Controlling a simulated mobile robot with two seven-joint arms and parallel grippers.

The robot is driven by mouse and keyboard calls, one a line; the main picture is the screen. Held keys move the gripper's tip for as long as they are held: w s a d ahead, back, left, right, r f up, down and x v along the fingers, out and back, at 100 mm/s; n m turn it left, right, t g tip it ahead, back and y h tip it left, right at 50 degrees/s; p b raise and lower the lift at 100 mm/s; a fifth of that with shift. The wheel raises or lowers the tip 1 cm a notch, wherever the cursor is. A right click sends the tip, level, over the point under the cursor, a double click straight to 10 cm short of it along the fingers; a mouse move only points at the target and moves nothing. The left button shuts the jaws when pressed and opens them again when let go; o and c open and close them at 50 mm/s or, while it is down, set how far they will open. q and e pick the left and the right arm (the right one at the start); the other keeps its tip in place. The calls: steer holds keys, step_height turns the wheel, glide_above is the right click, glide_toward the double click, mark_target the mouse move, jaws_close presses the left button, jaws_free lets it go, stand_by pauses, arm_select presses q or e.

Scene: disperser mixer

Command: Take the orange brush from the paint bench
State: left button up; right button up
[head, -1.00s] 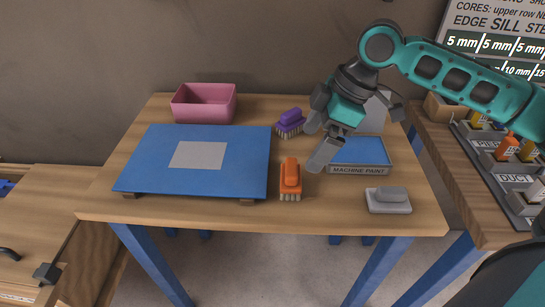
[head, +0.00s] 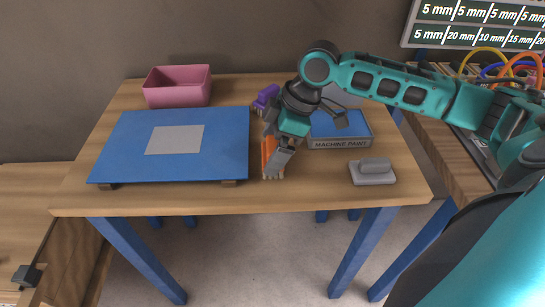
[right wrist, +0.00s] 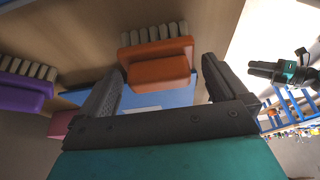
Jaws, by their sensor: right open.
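The orange brush (head: 266,152) stands on the wooden paint bench (head: 200,200), just right of the blue board. In the head view my right gripper (head: 272,147) is at the brush and hides much of it. In the right wrist view the orange brush (right wrist: 158,70), with pale bristles, shows between the two spread fingers of the right gripper (right wrist: 162,72). The fingers are open, and I see no clear contact. What looks like my left gripper (right wrist: 264,70) is small at the right of the right wrist view; its jaws are unclear.
A purple brush (head: 265,96) stands behind the orange one. The blue board (head: 120,145) lies left, with a pink bin (head: 178,88) behind it. The machine paint tray (head: 340,143) and a grey block (head: 373,173) are to the right. The bench's front strip is clear.

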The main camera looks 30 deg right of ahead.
steer(key=shift+x, duration=1.2)
steer(key=shift+c, duration=0.4)
steer(key=c, duration=0.7)
steer(key=shift+r, duration=0.1)
steer(key=shift+c, duration=0.2)
